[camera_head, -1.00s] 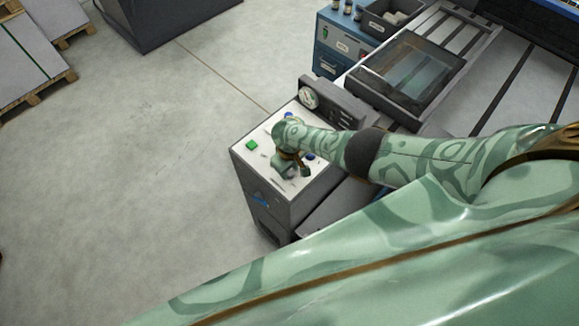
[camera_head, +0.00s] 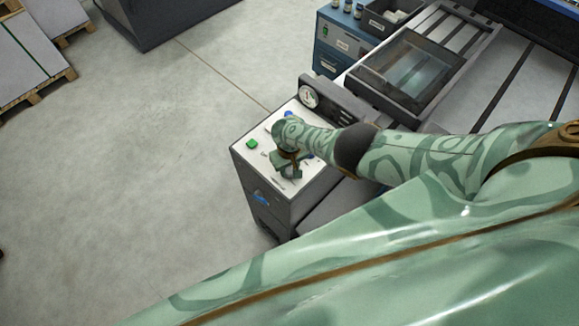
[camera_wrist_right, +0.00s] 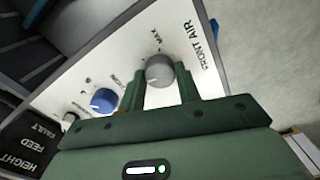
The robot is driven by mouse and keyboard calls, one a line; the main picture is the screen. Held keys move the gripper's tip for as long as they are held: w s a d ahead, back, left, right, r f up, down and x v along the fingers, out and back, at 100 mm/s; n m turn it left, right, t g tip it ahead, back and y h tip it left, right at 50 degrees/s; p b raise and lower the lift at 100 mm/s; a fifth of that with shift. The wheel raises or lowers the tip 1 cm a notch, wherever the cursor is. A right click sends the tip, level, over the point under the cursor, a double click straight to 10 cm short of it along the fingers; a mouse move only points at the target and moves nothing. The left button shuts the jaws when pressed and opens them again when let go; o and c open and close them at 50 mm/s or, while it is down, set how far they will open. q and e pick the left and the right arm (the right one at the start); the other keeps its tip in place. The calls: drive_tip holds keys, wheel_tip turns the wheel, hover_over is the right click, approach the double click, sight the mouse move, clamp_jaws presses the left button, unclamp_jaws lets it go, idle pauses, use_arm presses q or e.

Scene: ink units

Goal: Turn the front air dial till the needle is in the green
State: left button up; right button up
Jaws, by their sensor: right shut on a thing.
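The front air dial (camera_wrist_right: 159,71) is a grey round knob on a white panel, beside the printed words FRONT AIR in the right wrist view. My right gripper (camera_wrist_right: 160,88) is shut on it, one green finger on each side. In the head view my right gripper (camera_head: 286,168) is over the top of the control cabinet (camera_head: 250,166) and hides the dial. A round white gauge (camera_head: 309,96) stands at the back of the cabinet; its needle is too small to read. My left gripper is not in view.
A blue knob (camera_wrist_right: 103,100) sits left of the dial in the right wrist view, close to my gripper. A green button (camera_head: 252,144) is on the panel's left. A glass-topped frame (camera_head: 412,72) lies behind the cabinet.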

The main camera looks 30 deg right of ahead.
drive_tip(key=o, duration=1)
wheel_tip(320, 180, up, 10)
drive_tip(key=p, duration=0.9)
wheel_tip(320, 180, up, 6)
hover_over(289, 169)
drive_tip(key=shift+s+r, duration=0.15)
drive_tip(key=shift+r, duration=0.05)
drive_tip(key=shift+s+f, duration=0.1)
idle(1.0)
